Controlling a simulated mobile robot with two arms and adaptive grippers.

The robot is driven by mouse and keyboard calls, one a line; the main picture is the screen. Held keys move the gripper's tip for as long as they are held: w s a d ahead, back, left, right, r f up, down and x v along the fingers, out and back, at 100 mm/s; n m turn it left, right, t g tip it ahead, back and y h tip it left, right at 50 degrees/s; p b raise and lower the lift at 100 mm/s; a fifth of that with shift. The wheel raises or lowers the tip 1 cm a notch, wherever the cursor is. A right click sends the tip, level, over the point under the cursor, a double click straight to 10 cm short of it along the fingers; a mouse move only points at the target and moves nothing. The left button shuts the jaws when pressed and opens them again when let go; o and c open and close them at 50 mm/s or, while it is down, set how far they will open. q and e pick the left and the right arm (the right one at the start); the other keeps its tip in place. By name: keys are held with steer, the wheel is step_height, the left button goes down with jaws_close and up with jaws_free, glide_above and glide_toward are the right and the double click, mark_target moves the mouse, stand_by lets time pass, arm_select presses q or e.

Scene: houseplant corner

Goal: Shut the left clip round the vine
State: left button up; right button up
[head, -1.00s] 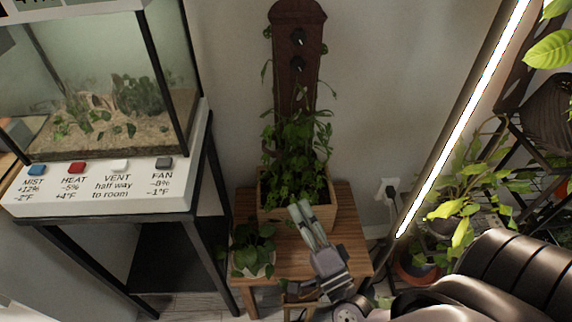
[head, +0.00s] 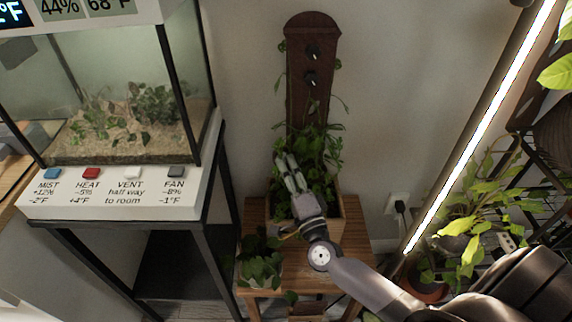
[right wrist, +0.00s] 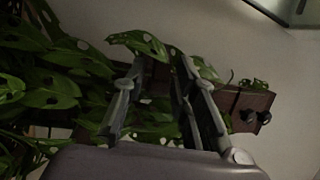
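A dark wooden plank (head: 307,100) stands upright behind a leafy plant (head: 318,150) in a wooden planter. Two small black fittings, an upper one (head: 312,53) and a lower one (head: 310,78), sit on the plank; they may be clips, and I cannot tell which is the left one or whether they are open. In the right wrist view the black fittings (right wrist: 249,116) show at the plank's right end. My right gripper (head: 286,159) is over the foliage, below the fittings. Its fingers (right wrist: 158,75) are apart, with leaves beyond them. Vine stems are hard to separate. My left gripper is out of view.
A small potted plant (head: 261,262) shares the wooden stand (head: 350,213) with the planter. A glass terrarium (head: 120,100) on a black frame stands left. A bright light tube (head: 480,130) and shelved plants are right. The wall beside the plank is clear.

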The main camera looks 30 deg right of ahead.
steer(key=shift+w+r, duration=0.2)
steer(key=shift+w, duration=0.5)
steer(key=shift+c, duration=0.3)
jaws_close()
